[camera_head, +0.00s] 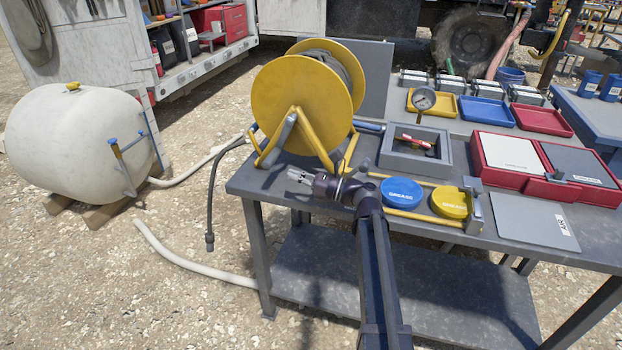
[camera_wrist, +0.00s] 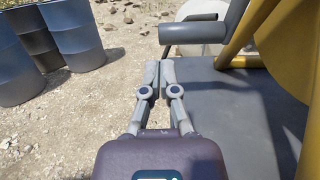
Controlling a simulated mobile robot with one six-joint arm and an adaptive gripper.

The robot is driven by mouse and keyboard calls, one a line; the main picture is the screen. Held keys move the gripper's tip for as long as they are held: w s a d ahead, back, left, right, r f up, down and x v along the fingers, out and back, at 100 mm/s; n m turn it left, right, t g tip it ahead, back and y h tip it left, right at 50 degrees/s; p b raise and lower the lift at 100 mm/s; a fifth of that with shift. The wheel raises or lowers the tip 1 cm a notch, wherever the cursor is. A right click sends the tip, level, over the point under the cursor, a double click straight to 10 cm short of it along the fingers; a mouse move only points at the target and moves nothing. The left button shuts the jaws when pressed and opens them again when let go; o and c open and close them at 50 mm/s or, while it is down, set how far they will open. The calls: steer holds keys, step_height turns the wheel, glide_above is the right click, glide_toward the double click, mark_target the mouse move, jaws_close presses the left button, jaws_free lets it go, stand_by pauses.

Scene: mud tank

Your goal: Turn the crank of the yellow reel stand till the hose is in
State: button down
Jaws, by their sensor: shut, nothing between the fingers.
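The yellow reel stand (camera_head: 290,85) stands on the left end of the grey workbench, with grey-black hose (camera_head: 332,60) wound on its drum. A dark length of hose (camera_head: 212,190) hangs off the bench's left side, its end fitting (camera_head: 209,240) low near the ground. The grey crank arm (camera_head: 283,132) slants down across the near disc. The wrist view shows the crank's grey handle (camera_wrist: 194,32) beyond and slightly right of my fingertips. My gripper (camera_head: 291,172) is shut and empty, just below the crank; its fingertips (camera_wrist: 159,66) appear apart from the handle.
Blue and yellow grease tins (camera_head: 401,193) lie right of my arm. A red case (camera_head: 510,155) is further right. A white tank (camera_head: 70,135) stands left; blue drums (camera_wrist: 75,32) show in the wrist view.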

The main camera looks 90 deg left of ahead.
steer(key=shift+x, duration=2.3)
steer(key=shift+s+a+p, duration=0.2)
steer(key=shift+s+p, duration=0.1)
steer(key=shift+s, duration=0.35)
steer(key=f+b+v, duration=0.1)
steer(key=b+v, duration=0.2)
steer(key=v, duration=1.1)
steer(key=shift+f+b, duration=0.35)
steer(key=shift+s, duration=0.15)
